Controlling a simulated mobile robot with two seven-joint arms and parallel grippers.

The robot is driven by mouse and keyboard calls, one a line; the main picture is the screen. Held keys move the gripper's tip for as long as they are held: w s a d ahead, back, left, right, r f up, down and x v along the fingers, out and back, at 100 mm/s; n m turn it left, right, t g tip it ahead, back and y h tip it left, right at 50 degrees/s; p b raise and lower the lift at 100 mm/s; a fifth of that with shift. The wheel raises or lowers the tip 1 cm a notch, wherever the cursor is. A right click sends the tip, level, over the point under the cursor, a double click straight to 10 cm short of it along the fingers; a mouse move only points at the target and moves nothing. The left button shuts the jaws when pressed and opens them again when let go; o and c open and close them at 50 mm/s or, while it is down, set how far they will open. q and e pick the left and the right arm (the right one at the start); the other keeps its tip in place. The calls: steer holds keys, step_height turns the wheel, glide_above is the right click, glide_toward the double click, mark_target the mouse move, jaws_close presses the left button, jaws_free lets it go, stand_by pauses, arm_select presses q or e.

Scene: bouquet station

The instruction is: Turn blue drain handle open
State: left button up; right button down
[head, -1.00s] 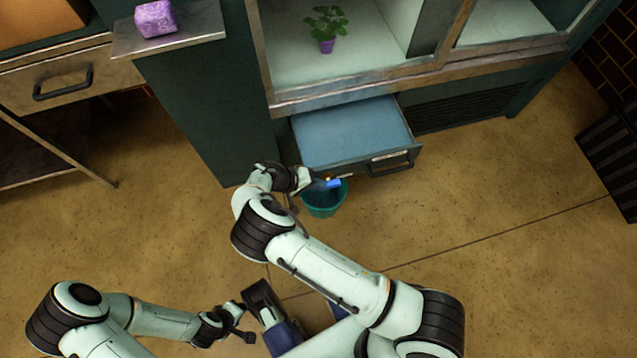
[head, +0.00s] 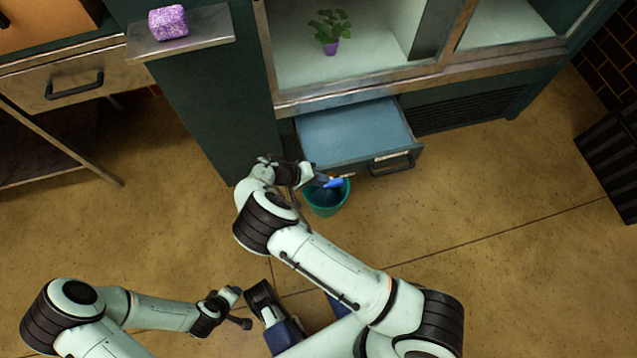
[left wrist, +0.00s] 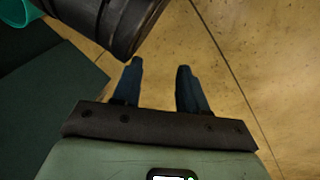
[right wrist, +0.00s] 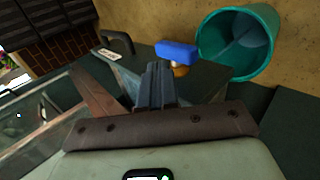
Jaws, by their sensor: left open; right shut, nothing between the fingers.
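The blue drain handle (head: 334,183) shows in the head view just below the front of the pulled-out drawer, with a brass-coloured fitting (head: 345,177) beside it. In the right wrist view the blue handle (right wrist: 176,50) lies just beyond my fingertips, above the brass fitting (right wrist: 181,71). My right gripper (head: 318,178) is shut and empty, close to the handle; whether it touches cannot be told. Its fingers also show pressed together in the right wrist view (right wrist: 157,68). My left gripper (left wrist: 160,66) is open and empty, low and away from the handle.
A teal bucket (head: 342,202) stands on the floor below the handle. The blue drawer (head: 355,132) projects from the cabinet, with a black pull (head: 392,163). A potted plant (head: 330,30) stands inside the cabinet.

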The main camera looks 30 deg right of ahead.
steer(key=w+a+r, duration=0.2)
steer(key=a+r, duration=0.2)
steer(key=a, duration=0.4)
steer(key=shift+a+r, duration=0.2)
steer(key=shift+a, duration=0.15)
steer(key=shift+w, duration=0.1)
